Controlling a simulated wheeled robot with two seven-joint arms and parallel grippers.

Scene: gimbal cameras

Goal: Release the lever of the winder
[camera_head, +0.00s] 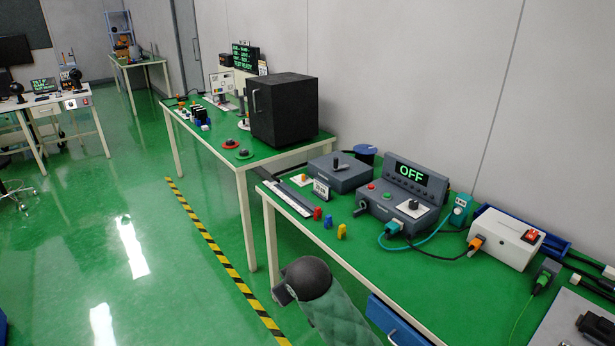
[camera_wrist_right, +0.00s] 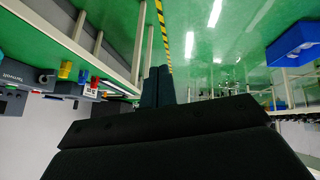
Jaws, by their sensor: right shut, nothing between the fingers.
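The control box (camera_head: 402,192) with a lit "OFF" display stands on the green table in the head view. It has red and green buttons, a dark knob on a white plate, and a small dark lever (camera_head: 360,207) at its left side. A grey box (camera_head: 342,171) with a dark handle (camera_head: 337,161) on top stands behind and left of it. I cannot tell which of these is the winder. My right gripper (camera_wrist_right: 158,86) is shut and empty in the wrist view, apart from the table's objects. Its fingertips do not show in the head view. My left gripper is not in view.
Small red, blue and yellow pieces (camera_head: 327,221) stand near the table's front edge. Cables run to a white box (camera_head: 507,238) with a red switch. A black cabinet (camera_head: 283,109) stands on the table behind. The floor beside the striped tape (camera_head: 214,246) is free.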

